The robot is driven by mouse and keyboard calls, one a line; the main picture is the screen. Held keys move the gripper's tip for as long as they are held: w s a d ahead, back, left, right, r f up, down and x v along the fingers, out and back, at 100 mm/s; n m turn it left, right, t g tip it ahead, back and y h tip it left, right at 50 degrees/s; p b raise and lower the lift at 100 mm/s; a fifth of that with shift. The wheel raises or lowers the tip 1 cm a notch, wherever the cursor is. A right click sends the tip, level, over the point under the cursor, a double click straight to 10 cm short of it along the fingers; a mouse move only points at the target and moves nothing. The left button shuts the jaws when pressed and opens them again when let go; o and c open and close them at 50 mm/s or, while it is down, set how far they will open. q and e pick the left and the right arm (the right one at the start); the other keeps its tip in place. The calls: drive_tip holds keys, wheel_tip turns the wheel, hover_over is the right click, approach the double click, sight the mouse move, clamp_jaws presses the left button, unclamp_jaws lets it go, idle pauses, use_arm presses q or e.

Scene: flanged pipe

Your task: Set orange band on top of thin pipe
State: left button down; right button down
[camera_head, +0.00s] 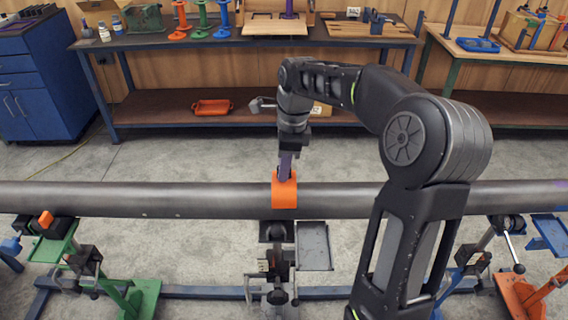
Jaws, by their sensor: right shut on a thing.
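A long grey pipe (150,199) runs level across the whole view on several stands. An orange band (284,192) is at the middle of the pipe, over its top and near side. Whether it rests fully on the pipe cannot be told. My right gripper (286,170) reaches down from above and is shut on the band's upper part. My right arm hides some of the pipe to the right. My left gripper is not in view.
Green stands (140,298) and an orange stand (530,296) stand below the pipe, with a clamp (277,270) under its middle. Behind are a workbench (115,42) with tools, an orange tray (212,107) on its lower shelf, and a blue cabinet (40,85). Bare floor lies between bench and pipe.

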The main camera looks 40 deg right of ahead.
drive_tip(key=shift+f+b, duration=0.75)
drive_tip(key=shift+f, duration=0.7)
drive_tip(key=shift+f, duration=0.4)
drive_tip(key=shift+r, duration=0.15)
idle(0.4)
drive_tip(key=c, duration=1.3)
unclamp_jaws()
drive_tip(key=shift+r+p, duration=2.05)
drive_tip(key=shift+r, duration=1.45)
